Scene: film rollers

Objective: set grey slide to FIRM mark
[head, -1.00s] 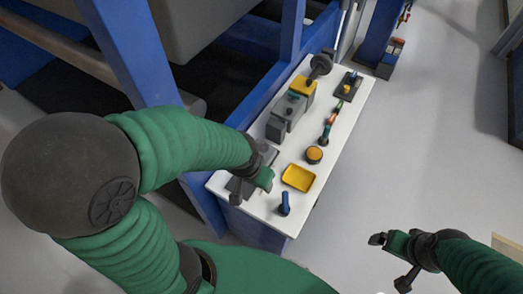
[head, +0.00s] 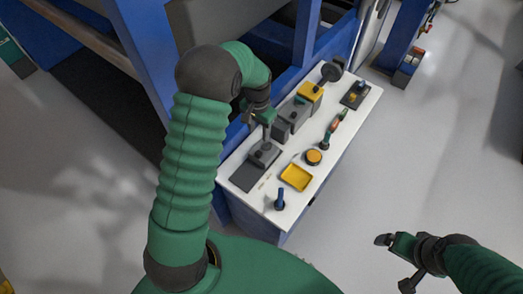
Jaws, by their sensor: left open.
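A grey slide block (head: 265,153) with a small upright knob sits on a dark flat plate (head: 247,178) at the near left end of the white table. Marks on the plate are too small to read. My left gripper (head: 259,122) is open and above the far side of the slide block. One finger hangs close over the knob, and I cannot tell if it touches. My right gripper (head: 393,263) is open and empty, out over the floor right of the table.
The white table (head: 237,160) also holds a yellow tray (head: 296,177), a blue upright handle (head: 280,199), an orange round knob (head: 313,157), grey boxes (head: 291,115) and a yellow box (head: 310,96). A blue frame post (head: 148,62) stands at the left.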

